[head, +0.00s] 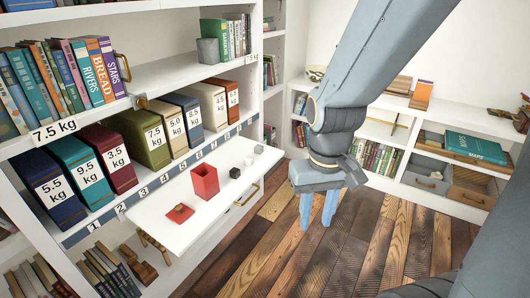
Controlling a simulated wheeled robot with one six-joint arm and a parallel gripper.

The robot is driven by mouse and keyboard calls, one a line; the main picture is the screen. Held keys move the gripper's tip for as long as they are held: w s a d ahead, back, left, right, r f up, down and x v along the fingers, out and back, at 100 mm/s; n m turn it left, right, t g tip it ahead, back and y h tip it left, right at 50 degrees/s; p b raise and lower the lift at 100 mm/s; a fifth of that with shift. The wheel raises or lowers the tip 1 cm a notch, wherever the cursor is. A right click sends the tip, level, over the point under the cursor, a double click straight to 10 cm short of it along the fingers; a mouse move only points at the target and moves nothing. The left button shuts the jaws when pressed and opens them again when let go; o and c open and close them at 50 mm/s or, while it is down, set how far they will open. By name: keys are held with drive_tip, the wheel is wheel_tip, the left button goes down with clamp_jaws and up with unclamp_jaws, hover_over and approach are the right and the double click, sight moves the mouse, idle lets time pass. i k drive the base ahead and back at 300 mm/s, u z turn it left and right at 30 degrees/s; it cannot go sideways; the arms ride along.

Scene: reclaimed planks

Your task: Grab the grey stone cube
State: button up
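A grey stone-like cube (208,51) stands on the upper shelf, left of a few upright books. A smaller light grey block (248,161) lies on the white pull-out board, between a black cube (235,173) and a small white piece (258,149). I cannot tell its material. My gripper (318,222) hangs over the wooden floor, right of the board, with its blue fingers pointing down. The fingers are apart with nothing visible between them. It is clear of both grey blocks.
The pull-out board (170,232) also holds an open red box (205,181) and a small red-brown piece (180,213). Weight-labelled binders (140,139) line the shelf behind it. Low shelves with a teal book (475,147) stand at the right. The plank floor (345,250) is clear.

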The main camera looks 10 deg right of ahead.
sight(258, 149)
drive_tip(key=z, duration=0.45)
drive_tip(key=i, duration=1.25)
drive_tip(key=u, duration=0.25)
